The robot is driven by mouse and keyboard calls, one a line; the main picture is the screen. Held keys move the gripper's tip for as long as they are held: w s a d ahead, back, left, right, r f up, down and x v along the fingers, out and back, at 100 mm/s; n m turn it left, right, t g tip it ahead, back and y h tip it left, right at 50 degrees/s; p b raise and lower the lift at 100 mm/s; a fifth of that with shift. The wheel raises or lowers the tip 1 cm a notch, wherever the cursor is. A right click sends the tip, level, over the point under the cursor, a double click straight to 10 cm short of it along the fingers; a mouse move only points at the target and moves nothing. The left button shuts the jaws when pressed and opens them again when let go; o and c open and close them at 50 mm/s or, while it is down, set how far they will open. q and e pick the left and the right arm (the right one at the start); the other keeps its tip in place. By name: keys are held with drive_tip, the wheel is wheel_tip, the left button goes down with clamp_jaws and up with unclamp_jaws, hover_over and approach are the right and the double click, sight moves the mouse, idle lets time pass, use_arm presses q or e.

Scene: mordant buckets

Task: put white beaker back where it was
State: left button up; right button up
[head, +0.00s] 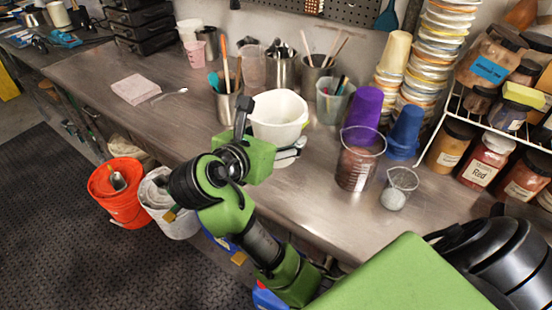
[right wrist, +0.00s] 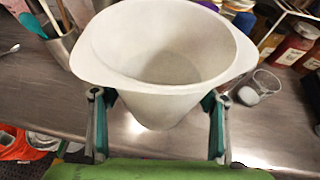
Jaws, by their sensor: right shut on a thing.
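The white beaker (head: 278,112) is a wide, pale tub with a pouring lip. It is upright or nearly so, over the metal counter, in front of the tool cups. My right gripper (head: 272,138) is shut on it, with one finger on each side. In the right wrist view the beaker (right wrist: 158,75) fills the top middle between the fingers (right wrist: 160,108), and its inside looks empty. I cannot tell whether its base touches the counter. My left gripper is not in view.
Tool cups (head: 228,103) stand close behind and left of the beaker. A glass beaker of brown powder (head: 356,165), a small beaker (head: 394,194) and purple cups (head: 364,105) stand to its right. The counter's left part (head: 130,130) is mostly clear. Buckets (head: 122,200) stand on the floor.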

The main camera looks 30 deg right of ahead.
drive_tip(key=shift+w+d+f+m+g+h, duration=0.15)
drive_tip(key=shift+w+d+f+m+g, duration=0.05)
drive_tip(key=shift+d+m+g, duration=0.2)
drive_tip(key=shift+w+d+f+m+g+h, duration=0.2)
drive_tip(key=shift+d+g, duration=0.1)
drive_tip(key=shift+d, duration=0.15)
drive_tip(key=w+d+f, duration=0.2)
drive_tip(key=w+f, duration=0.1)
drive_tip(key=w+d+f, duration=0.3)
drive_tip(key=w, duration=0.1)
drive_tip(key=w+d+f, duration=0.2)
drive_tip(key=w+f, duration=0.1)
drive_tip(key=w, duration=0.1)
drive_tip(key=shift+w+d, duration=0.15)
drive_tip(key=shift+w+d+f, duration=0.1)
drive_tip(key=shift+w+f, duration=0.05)
drive_tip(key=shift+f, duration=0.15)
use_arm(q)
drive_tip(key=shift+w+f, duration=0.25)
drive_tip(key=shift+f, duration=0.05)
use_arm(e)
drive_tip(key=shift+f, duration=1.5)
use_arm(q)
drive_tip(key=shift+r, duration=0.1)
use_arm(e)
drive_tip(key=shift+f, duration=0.15)
drive_tip(key=o, duration=1.8)
drive_tip(key=shift+f, duration=0.1)
